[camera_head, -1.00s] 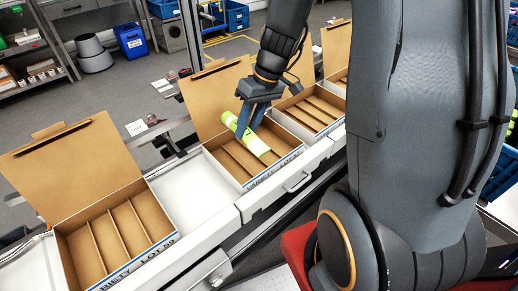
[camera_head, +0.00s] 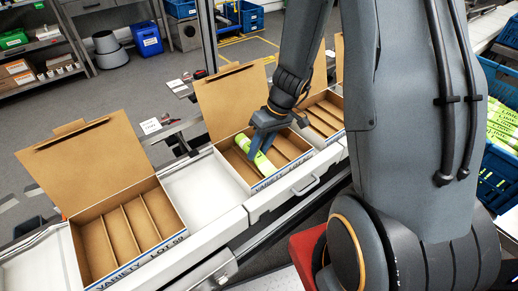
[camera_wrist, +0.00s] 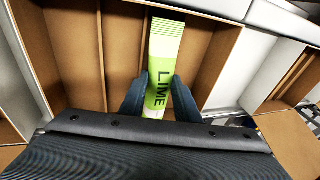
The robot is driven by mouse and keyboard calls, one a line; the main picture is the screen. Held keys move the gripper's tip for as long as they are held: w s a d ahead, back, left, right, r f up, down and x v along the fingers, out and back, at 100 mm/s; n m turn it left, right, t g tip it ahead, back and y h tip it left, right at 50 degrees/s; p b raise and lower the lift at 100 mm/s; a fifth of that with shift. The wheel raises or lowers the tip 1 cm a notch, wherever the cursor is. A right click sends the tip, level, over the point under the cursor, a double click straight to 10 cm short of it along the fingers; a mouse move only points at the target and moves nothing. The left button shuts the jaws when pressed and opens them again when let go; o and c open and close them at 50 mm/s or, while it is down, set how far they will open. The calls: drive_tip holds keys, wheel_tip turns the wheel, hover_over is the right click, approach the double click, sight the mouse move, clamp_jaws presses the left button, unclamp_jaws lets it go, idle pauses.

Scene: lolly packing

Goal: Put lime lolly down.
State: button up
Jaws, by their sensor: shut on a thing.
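The lime lolly (camera_head: 262,160), a light green packet marked LIME, is at an open cardboard box (camera_head: 228,103) with narrow compartments. My gripper (camera_head: 256,148) is shut on it from above. In the wrist view, the lolly (camera_wrist: 161,60) lies between my two fingers (camera_wrist: 155,90), roughly lengthwise with the dividers. It appears low, in or just above a compartment towards the left of the box in the head view. Whether it touches the box floor I cannot tell. Its near end is partly hidden by my gripper.
Another open box (camera_head: 80,165) with empty compartments stands at the left on the white conveyor (camera_head: 205,190). More open boxes stand beyond on the right. A blue crate (camera_head: 497,178) with several lime lollies is at the far right.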

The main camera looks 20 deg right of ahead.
drive_tip(key=shift+f+b, duration=0.6)
drive_tip(key=shift+b, duration=0.3)
drive_tip(key=o, duration=1.1)
drive_tip(key=shift+r, duration=0.15)
drive_tip(key=shift+r+p, duration=0.55)
drive_tip(key=shift+p, duration=0.35)
drive_tip(key=b+v, duration=0.2)
drive_tip(key=v, duration=1)
drive_tip(key=shift+s+a+m+t+h, duration=0.15)
drive_tip(key=shift+s+a+m+h, duration=0.5)
drive_tip(key=shift+s, duration=0.85)
drive_tip(key=shift+s+a+m+t+h, duration=0.2)
drive_tip(key=shift+s+a+m+h, duration=0.45)
drive_tip(key=shift+s, duration=0.9)
drive_tip(key=shift+s+a+m+t+h, duration=0.15)
drive_tip(key=shift+s+a+m+h, duration=0.5)
drive_tip(key=shift+s, duration=0.85)
